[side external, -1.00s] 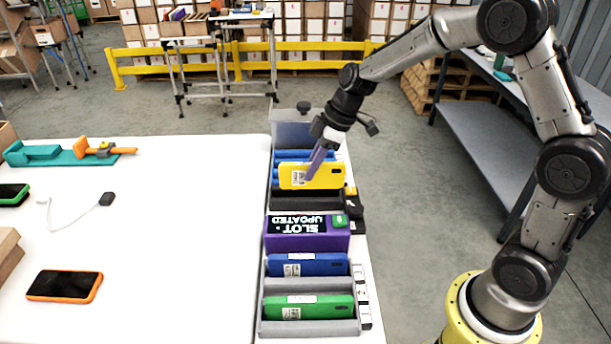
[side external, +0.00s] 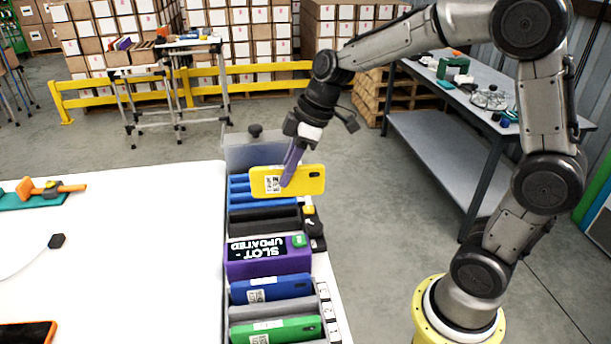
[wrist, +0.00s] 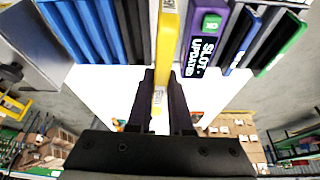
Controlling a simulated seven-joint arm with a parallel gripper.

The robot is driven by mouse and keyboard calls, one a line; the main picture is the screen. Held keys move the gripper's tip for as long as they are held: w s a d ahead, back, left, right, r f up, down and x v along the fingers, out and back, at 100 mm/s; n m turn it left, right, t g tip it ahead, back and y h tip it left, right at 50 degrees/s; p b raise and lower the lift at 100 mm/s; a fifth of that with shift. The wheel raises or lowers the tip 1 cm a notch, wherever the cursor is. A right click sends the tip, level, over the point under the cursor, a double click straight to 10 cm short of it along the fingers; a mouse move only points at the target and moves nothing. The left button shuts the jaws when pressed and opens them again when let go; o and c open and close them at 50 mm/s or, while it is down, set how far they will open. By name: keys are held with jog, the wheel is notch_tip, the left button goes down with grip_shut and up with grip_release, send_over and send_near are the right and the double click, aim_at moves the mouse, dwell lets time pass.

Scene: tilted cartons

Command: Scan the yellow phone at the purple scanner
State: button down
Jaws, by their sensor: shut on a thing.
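My gripper (side external: 287,180) is shut on the yellow phone (side external: 311,181) and holds it upright, long side level, above the rack. A white code label shows on the phone's side. In the wrist view the phone (wrist: 166,45) stands between the dark fingers (wrist: 161,100). The purple scanner (side external: 240,269) stands in the same row, nearer the side camera than the phone, and the two are apart. Its screen reads "SLOT UPDATED", upside down in the side view. The scanner also shows in the wrist view (wrist: 196,35), to the right of the phone.
A blue phone (side external: 290,287) and a green phone (side external: 300,328) lie in grey slots on the scanner's near side. Blue slabs (side external: 239,190) and a black holder (side external: 262,220) are on its far side. The white table (side external: 130,240) is largely clear at left.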

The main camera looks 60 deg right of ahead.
aim_at(260, 189)
jog(key=shift+n, duration=0.4)
jog(key=w+a+f, duration=0.1)
jog(key=w+a, duration=0.1)
jog(key=w+a+f, duration=0.1)
jog(key=a, duration=0.1)
jog(key=shift+w+f, duration=0.25)
jog(key=shift+f, duration=0.05)
jog(key=shift+a+f, duration=0.25)
jog(key=shift+f, duration=4.5)
jog(key=shift+r, duration=0.1)
notch_tip(260, 189, up, 6)
jog(key=shift+f, duration=0.1)
